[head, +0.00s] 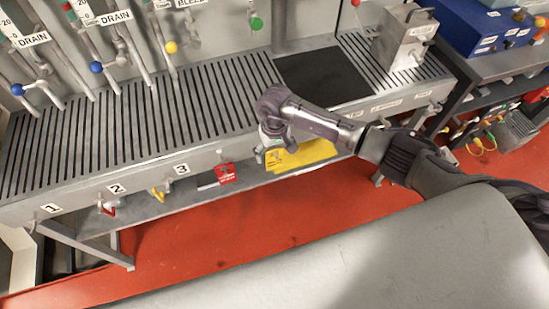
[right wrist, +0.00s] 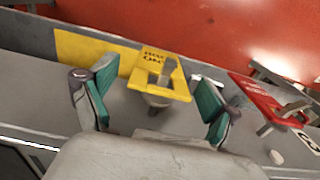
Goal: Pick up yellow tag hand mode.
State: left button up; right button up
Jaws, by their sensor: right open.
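The yellow tag (right wrist: 151,63) with dark lettering hangs on a grey hook at the bench front in the right wrist view. A larger plain yellow panel (right wrist: 80,48) lies beside it on the left. In the head view yellow (head: 312,153) shows beside and below my right gripper (head: 268,152), which partly covers the tag. My right gripper also shows in the right wrist view (right wrist: 158,86). Its teal-padded fingers are open, one on each side of the tag, with gaps and nothing held. My left gripper is not in view.
A red tag (head: 226,173) hangs left of the yellow one and shows close to the right finger in the right wrist view (right wrist: 262,102). Numbered hooks line the bench front. The slatted bench top (head: 120,130) carries a black mat (head: 322,76) and a metal box (head: 405,38).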

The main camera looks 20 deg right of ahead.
jog(key=c, duration=1)
jog(key=shift+r, duration=0.15)
jog(key=shift+r+b, duration=0.45)
jog(key=shift+r, duration=0.15)
jog(key=s+b, duration=0.1)
jog(key=s, duration=0.4)
jog(key=s+b, duration=0.1)
jog(key=s, duration=0.5)
jog(key=s+b, duration=0.1)
jog(key=s, duration=0.5)
jog(key=shift+s+d, duration=0.15)
jog(key=shift+d, duration=0.15)
jog(key=shift+c, duration=0.6)
jog(key=shift+s+r, duration=0.1)
jog(key=shift+s, duration=0.25)
